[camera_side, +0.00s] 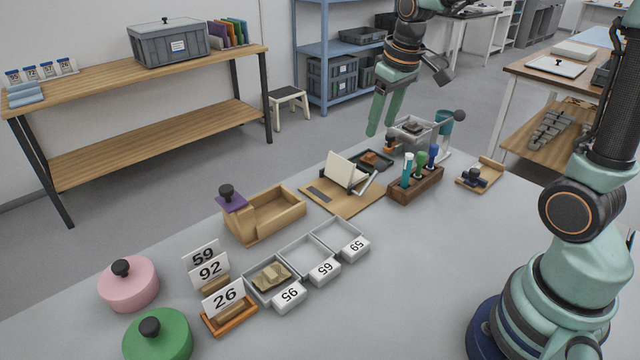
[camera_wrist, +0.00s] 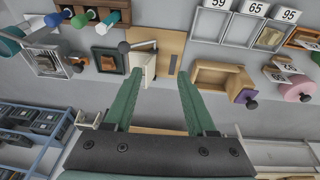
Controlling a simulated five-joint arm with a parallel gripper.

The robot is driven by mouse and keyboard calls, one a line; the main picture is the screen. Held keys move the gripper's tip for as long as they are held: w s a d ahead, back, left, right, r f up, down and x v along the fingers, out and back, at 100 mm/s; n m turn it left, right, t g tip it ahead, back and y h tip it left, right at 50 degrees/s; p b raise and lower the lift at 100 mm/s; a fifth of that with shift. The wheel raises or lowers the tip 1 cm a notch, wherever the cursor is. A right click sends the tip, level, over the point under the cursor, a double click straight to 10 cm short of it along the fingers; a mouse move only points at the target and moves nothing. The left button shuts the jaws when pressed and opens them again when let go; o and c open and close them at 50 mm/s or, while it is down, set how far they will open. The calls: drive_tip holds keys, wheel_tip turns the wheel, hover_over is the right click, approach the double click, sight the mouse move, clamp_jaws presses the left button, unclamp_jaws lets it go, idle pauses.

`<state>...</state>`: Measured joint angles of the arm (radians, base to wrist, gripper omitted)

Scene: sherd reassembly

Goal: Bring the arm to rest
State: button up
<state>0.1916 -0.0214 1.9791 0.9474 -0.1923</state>
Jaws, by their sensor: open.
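My gripper (camera_side: 385,112) is raised above the far side of the grey table, its green fingers pointing down. In the wrist view its two fingers (camera_wrist: 160,75) stand wide apart with nothing between them. Below and in front of the fingers is a wooden board (camera_side: 345,192) carrying a white tilted block (camera_side: 347,170) and a lever; the board also shows in the wrist view (camera_wrist: 172,45). The gripper does not touch anything in either view.
A wooden stamp rack (camera_side: 415,190), an open wooden box (camera_side: 275,213), trays labelled 95, 65 and 59 (camera_side: 305,250), number cards (camera_side: 210,270), a pink lid (camera_side: 130,288) and a green lid (camera_side: 158,340) stand on the table.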

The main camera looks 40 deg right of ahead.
drive_tip(key=s+a+r+t, duration=0.2)
drive_tip(key=s+a, duration=0.5)
drive_tip(key=s, duration=0.3)
drive_tip(key=shift+s+a+r+t+y, duration=0.25)
drive_tip(key=shift+a+r+t+y, duration=0.05)
drive_tip(key=shift+r+t, duration=0.1)
